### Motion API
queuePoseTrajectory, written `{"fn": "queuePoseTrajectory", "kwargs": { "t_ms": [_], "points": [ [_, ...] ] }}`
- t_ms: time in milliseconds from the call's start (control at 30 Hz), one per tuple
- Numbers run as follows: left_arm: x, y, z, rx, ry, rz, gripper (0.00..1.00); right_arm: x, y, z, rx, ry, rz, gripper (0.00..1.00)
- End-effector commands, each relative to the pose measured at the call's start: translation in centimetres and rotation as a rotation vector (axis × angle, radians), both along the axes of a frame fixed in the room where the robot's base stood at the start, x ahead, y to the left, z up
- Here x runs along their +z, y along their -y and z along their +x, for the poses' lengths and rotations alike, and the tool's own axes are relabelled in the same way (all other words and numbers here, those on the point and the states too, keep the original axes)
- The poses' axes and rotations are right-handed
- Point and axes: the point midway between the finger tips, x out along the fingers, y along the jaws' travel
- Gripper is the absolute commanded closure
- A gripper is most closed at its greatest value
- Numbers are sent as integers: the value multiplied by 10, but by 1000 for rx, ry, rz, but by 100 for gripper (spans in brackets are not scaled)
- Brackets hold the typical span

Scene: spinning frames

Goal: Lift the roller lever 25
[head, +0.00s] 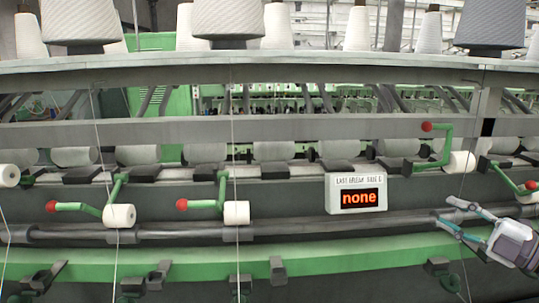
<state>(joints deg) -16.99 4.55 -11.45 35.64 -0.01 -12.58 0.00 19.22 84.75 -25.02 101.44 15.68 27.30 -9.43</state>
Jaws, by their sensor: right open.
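Several green roller levers with red ball ends sit along the spinning frame; I can read no numbers, so I cannot tell which is 25. One lever (445,146) stands raised, its red ball high above a white roller (461,164). Other levers are low: one at the far left (78,207), one left of centre (205,203), and one at the right edge (510,178). My right gripper (446,213) is open and empty at the lower right, its fingers pointing left, below the raised lever and apart from it. My left gripper is not in view.
A white box (355,192) with a lit display reading "none" is mounted right of centre. A dark horizontal bar (300,222) and a green rail (200,258) run across below the levers. Thin yarns hang vertically. Large white bobbins (215,18) stand along the top shelf.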

Motion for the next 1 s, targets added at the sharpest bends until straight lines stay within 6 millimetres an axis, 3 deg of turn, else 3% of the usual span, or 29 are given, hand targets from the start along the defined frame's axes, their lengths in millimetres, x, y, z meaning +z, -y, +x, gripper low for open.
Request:
{"fn": "queuePoseTrajectory", "kwargs": {
  "t_ms": [133, 267, 367, 500, 700, 1000],
  "points": [
    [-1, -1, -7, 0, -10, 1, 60, -84, -44, 9, -89, -179, 129, 60],
    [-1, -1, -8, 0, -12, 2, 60, -169, -88, -4, -238, -403, 261, 60],
    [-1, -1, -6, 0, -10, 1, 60, -224, -113, -30, -373, -585, 353, 60],
    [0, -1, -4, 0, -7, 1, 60, -288, -137, -85, -587, -853, 470, 60],
    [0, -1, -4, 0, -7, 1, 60, -336, -150, -165, -839, -1149, 567, 60],
    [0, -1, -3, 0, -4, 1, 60, -363, -160, -259, -1097, -1455, 641, 60]
  ]
}}
